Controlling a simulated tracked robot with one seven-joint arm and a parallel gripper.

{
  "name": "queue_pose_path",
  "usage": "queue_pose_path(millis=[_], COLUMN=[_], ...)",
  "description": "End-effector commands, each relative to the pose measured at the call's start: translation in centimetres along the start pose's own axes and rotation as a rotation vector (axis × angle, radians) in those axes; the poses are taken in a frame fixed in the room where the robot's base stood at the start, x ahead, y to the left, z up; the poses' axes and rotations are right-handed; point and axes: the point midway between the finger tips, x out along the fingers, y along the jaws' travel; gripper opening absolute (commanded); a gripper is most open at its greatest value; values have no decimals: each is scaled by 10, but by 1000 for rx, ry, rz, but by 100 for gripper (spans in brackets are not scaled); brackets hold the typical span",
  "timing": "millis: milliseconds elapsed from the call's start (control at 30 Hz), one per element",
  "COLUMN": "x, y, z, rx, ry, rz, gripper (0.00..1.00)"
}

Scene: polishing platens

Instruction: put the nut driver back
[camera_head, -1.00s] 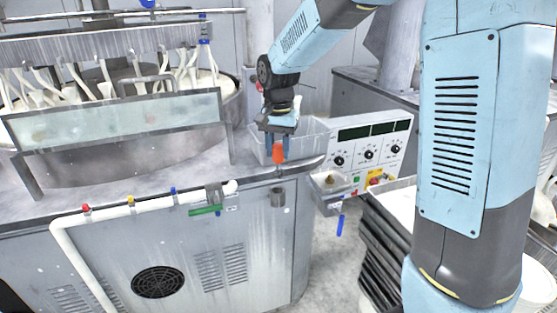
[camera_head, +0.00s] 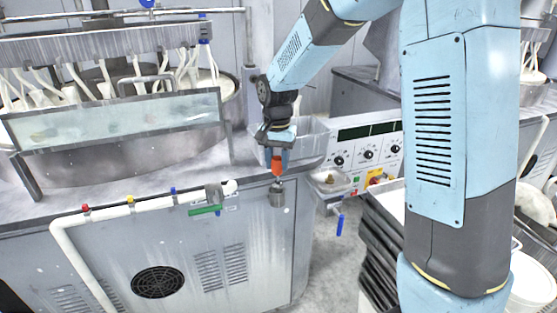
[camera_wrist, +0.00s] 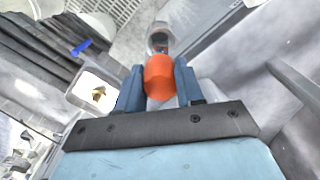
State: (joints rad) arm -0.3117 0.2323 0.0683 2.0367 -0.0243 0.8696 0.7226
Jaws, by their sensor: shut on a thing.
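The nut driver (camera_head: 277,165) has an orange handle and a thin metal shaft pointing down. My gripper (camera_head: 276,155) is shut on its handle, with blue fingers on both sides. In the wrist view the orange handle (camera_wrist: 160,78) sits between the fingertips (camera_wrist: 159,88). A small grey cup-shaped holder (camera_head: 277,198) is fixed to the cabinet front, directly below the driver. The shaft's lower end is at the cup's mouth; I cannot tell whether it is inside. The cup's round rim (camera_wrist: 160,30) shows beyond the handle in the wrist view.
A grey bin (camera_head: 312,140) stands on the cabinet top just behind my gripper. A green-handled tool (camera_head: 204,211) is on the cabinet front to the left. A control panel (camera_head: 372,148) and a blue-handled tool (camera_head: 340,225) are to the right. Stacked black trays (camera_head: 385,235) stand lower right.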

Motion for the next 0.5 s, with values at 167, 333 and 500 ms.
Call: queue_pose_path(millis=[167,333,500], x=[4,7,7], y=[0,0,0], z=[0,0,0], rx=[0,0,0], ry=[-1,0,0], rz=[1,0,0], gripper=[3,3,50])
